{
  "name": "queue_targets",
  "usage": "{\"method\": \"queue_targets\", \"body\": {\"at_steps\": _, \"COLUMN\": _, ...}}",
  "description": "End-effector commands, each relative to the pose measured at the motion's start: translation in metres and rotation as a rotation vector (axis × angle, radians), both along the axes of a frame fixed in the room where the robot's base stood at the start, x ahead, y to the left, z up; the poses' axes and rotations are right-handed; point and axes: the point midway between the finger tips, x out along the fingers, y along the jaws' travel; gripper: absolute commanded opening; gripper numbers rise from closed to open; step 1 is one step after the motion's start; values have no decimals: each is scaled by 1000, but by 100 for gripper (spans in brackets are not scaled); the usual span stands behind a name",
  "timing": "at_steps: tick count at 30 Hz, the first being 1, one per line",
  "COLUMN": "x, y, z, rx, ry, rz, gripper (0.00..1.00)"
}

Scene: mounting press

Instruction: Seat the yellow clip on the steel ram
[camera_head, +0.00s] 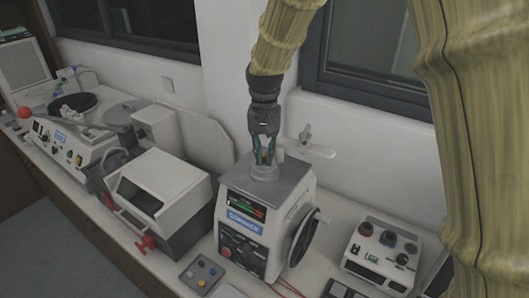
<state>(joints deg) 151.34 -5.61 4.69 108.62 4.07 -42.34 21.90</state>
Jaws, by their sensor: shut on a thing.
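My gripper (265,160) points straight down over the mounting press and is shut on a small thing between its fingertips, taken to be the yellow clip. The fingers hide most of it, and its colour and shape are too small to make out. The steel ram (264,173) is the round grey piece on the grey top of the press, directly under my fingertips. I cannot tell whether the held thing touches the ram.
The press body (246,225) has a handwheel (304,236) on its right. A white-and-grey machine (160,190) stands to its left, a control box (383,255) to its right. A button pad (201,274) lies in front. A wall with windows is close behind.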

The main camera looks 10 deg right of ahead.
Motion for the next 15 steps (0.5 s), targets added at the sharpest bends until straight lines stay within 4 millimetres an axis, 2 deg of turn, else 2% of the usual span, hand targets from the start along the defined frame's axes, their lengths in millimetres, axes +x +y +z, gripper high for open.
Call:
{"method": "queue_targets", "body": {"at_steps": 4, "x": 0, "y": 0, "z": 0, "rx": 0, "ry": 0, "rz": 0, "gripper": 3}}
{"method": "queue_targets", "body": {"at_steps": 5, "x": 0, "y": 0, "z": 0, "rx": 0, "ry": 0, "rz": 0, "gripper": 21}}
{"method": "queue_targets", "body": {"at_steps": 8, "x": 0, "y": 0, "z": 0, "rx": 0, "ry": 0, "rz": 0, "gripper": 39}}
{"method": "queue_targets", "body": {"at_steps": 15, "x": 0, "y": 0, "z": 0, "rx": 0, "ry": 0, "rz": 0, "gripper": 41}}
